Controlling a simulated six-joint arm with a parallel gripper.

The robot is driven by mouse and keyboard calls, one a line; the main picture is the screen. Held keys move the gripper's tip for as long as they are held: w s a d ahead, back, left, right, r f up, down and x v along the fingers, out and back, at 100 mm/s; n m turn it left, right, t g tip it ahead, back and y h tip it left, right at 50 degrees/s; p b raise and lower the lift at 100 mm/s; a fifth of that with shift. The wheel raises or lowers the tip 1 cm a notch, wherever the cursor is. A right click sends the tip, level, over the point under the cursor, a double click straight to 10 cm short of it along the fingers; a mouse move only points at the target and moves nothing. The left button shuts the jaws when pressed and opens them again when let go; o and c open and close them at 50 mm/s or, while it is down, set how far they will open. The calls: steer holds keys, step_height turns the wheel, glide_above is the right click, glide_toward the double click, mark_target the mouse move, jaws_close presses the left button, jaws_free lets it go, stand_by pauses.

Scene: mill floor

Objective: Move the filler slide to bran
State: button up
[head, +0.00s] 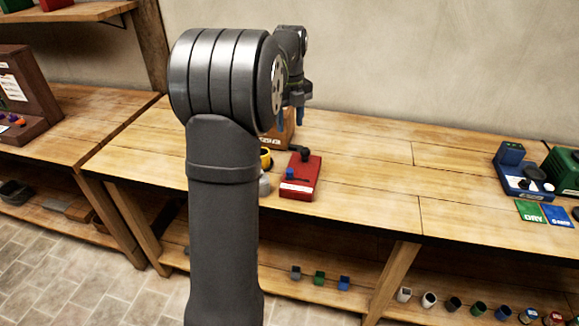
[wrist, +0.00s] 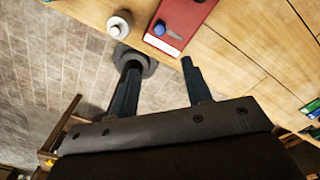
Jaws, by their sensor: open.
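A red box-like unit (head: 301,178) stands on the middle bench, partly beside my arm in the head view. It has a blue knob (head: 289,173), a black knob (head: 304,153) at its far end and a white label too small to read. Its front part also shows at the top of the wrist view (wrist: 184,22), with the blue knob (wrist: 160,28). I cannot tell from the labels which part is the filler slide or where bran is marked. My gripper (head: 290,119) is open and empty, above the bench and apart from the red unit.
A wooden box (head: 286,131) and a yellow-rimmed item (head: 265,158) are partly hidden by my arm. A pale knobbed object (wrist: 119,28) stands near the bench edge. A blue unit (head: 522,178) and green and blue cards are at right. The bench between is clear.

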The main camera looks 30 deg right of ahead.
mark_target(290, 170)
step_height(290, 170, down, 17)
steer(key=shift+r, duration=0.15)
stand_by(0.4)
jaws_close()
steer(key=shift+s, duration=0.1)
